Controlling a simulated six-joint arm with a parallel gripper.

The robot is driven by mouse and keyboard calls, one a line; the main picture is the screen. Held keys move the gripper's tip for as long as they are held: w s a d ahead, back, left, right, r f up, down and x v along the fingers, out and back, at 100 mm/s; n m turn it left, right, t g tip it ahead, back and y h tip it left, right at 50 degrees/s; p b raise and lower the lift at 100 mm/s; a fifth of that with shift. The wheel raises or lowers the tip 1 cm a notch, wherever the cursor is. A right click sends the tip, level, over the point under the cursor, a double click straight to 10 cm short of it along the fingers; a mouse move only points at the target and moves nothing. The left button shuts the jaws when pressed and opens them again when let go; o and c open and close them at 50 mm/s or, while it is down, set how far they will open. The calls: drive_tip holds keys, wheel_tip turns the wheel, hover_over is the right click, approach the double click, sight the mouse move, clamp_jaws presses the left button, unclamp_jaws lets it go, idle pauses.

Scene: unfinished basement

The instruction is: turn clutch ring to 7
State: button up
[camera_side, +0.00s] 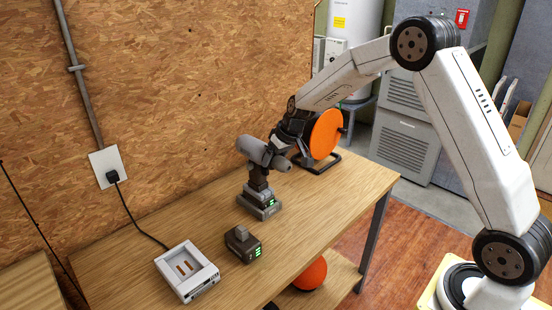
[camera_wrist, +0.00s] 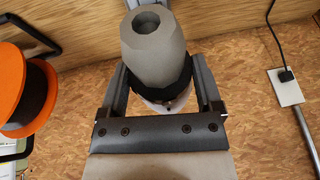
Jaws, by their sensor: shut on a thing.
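A grey cordless drill (camera_side: 255,150) stands upright on its battery foot on the wooden workbench. Its nose points right, towards my arm. My gripper (camera_side: 284,148) reaches in from the right at the drill's front end. In the wrist view, my gripper (camera_wrist: 160,90) has one finger on each side of the dark clutch ring (camera_wrist: 178,92), just behind the grey chuck (camera_wrist: 152,45), and is shut on it. The numbers on the ring cannot be read in either view.
An orange reel (camera_side: 325,134) on a black stand is close behind my gripper and also shows at left in the wrist view (camera_wrist: 25,90). A spare battery (camera_side: 243,244) and a white charger (camera_side: 187,271) with a cord lie at the front left. The bench's right front is clear.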

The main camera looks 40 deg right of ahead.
drive_tip(key=shift+a+n+h, duration=0.15)
drive_tip(key=shift+n+h, duration=0.1)
drive_tip(key=shift+h, duration=0.9)
drive_tip(key=shift+a+n+h, duration=0.15)
drive_tip(key=shift+n+h, duration=0.1)
drive_tip(key=shift+h, duration=0.9)
drive_tip(key=n+h, duration=0.1)
drive_tip(key=h, duration=0.3)
drive_tip(key=f+n+t+h, duration=0.1)
drive_tip(key=h, duration=0.3)
drive_tip(key=n+h, duration=0.1)
drive_tip(key=h, duration=0.2)
drive_tip(key=shift+a+f+t+h, duration=0.15)
drive_tip(key=shift+a+t+h, duration=0.25)
drive_tip(key=n+t+h, duration=0.1)
drive_tip(key=h, duration=0.1)
drive_tip(key=n+h, duration=0.1)
drive_tip(key=h, duration=0.1)
drive_tip(key=shift+f+t, duration=0.15)
drive_tip(key=shift+t, duration=0.25)
drive_tip(key=shift+h, duration=0.3)
drive_tip(key=o, duration=1)
drive_tip(key=shift+o, duration=0.2)
drive_tip(key=shift+a, duration=0.1)
